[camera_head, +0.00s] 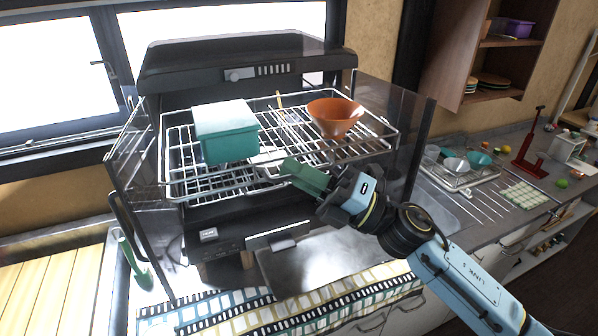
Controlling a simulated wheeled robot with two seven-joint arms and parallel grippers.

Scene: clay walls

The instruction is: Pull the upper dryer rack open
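The upper dryer rack (180,197) is a wire rack in the dark dryer (250,65), standing out past the front of its housing. A teal box (226,130) and an orange bowl (335,116) sit on it. My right gripper (292,172) comes from the lower right, its greenish fingers at the rack's front edge, right of the box. I cannot tell whether the fingers are closed around the wire or only beside it. My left gripper is not in view.
A dark open flap (330,268) lies below the rack, with a patterned cloth (290,312) in front. Glass side panels flank the rack. On the right counter are a dish tray (462,175), a red stand (528,158) and a checked cloth (524,194).

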